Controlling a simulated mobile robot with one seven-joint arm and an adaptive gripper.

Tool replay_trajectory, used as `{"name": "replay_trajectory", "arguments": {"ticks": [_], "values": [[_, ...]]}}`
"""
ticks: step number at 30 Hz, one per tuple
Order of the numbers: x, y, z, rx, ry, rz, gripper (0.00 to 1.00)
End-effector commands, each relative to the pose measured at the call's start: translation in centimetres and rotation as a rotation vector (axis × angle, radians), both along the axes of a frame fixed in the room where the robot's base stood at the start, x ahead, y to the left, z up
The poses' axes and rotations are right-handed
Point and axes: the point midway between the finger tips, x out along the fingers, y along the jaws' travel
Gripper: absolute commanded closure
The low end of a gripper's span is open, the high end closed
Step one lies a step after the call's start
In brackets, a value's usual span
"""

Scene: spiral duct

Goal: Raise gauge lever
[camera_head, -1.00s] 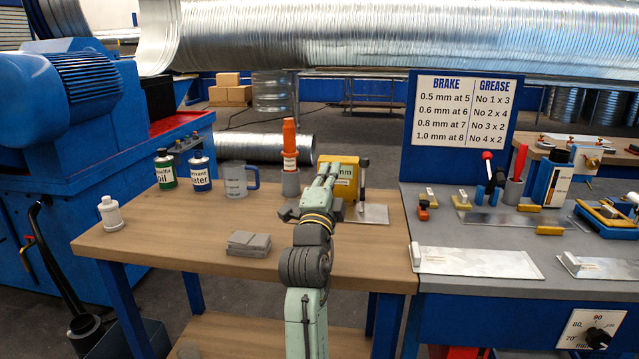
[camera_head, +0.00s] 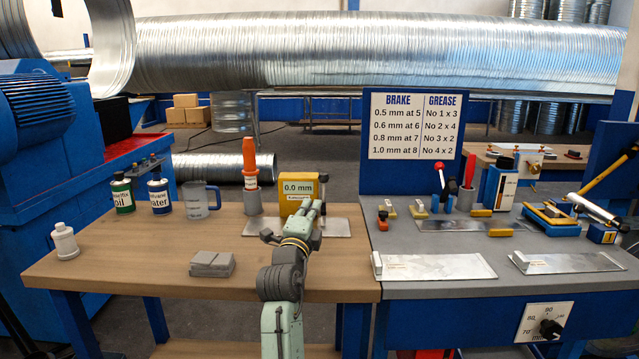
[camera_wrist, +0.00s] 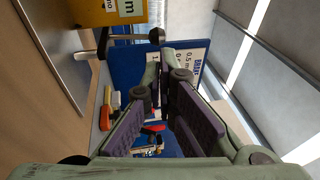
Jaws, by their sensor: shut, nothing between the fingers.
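The yellow gauge (camera_head: 289,187) stands at the back of the wooden bench, its display reading 0.0 mm. Its dark lever (camera_head: 323,190) stands at its right side, knob at the top. In the wrist view, turned sideways, part of the gauge (camera_wrist: 92,12) shows at the upper left, with the lever's black knob (camera_wrist: 156,36) just beyond my fingertips. My gripper (camera_head: 315,208) is in front of the gauge's lower right side, close to the lever. In the wrist view my gripper (camera_wrist: 165,78) is shut and empty. I cannot tell whether it touches the lever.
A metal sheet (camera_head: 338,226) lies by the gauge. An orange-topped tool (camera_head: 251,165), a clear jug (camera_head: 195,200) and bottles stand to the left. Grey blocks (camera_head: 212,264) lie nearer the front. The grey bench (camera_head: 400,240) with a blue sign board adjoins at right.

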Motion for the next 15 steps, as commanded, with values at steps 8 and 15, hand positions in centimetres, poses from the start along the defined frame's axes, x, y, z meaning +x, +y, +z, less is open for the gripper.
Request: {"name": "replay_trajectory", "arguments": {"ticks": [8,15], "values": [[5.9,-1.2,1.7,-0.001,0.001,-0.001,1.00],[9.4,-1.9,2.3,-0.001,0.000,0.000,1.00]]}}
